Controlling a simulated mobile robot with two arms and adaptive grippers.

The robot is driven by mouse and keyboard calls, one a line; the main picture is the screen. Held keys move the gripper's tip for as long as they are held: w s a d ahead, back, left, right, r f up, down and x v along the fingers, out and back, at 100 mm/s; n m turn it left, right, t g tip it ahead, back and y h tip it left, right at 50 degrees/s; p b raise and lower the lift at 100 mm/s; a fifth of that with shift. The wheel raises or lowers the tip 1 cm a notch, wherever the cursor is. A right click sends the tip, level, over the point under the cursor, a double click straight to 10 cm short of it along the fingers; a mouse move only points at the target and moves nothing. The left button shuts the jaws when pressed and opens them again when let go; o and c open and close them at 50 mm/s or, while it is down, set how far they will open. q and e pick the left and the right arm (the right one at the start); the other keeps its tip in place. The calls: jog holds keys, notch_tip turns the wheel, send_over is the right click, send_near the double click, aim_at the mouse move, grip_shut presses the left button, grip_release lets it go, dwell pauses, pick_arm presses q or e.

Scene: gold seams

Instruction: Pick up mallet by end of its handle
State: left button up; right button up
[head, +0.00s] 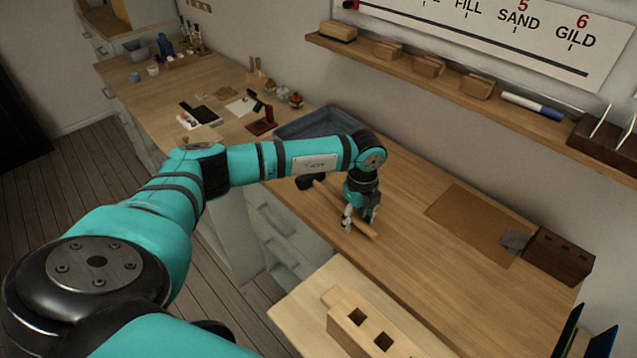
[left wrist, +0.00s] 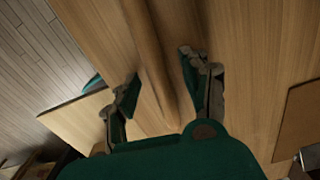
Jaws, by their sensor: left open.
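The mallet lies on the wooden workbench, with a dark head (head: 309,182) and a light wooden handle (head: 330,196) that runs toward the lower right. My left gripper (head: 360,216) points down over the handle near its far end, with its fingers open. In the left wrist view the handle (left wrist: 150,50) runs between the two open fingers (left wrist: 158,75), with gaps on both sides. The mallet head is out of that view. My right gripper is not in view.
A grey tray (head: 300,126) lies behind my left forearm. A brown mat (head: 470,222) and a dark wooden block (head: 556,256) lie to the right. A pale block with square holes (head: 350,327) stands in front. The bench between gripper and mat is clear.

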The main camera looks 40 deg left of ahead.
pick_arm(q)
jog(key=shift+f, duration=0.35)
grip_shut()
jog(key=shift+r, duration=0.15)
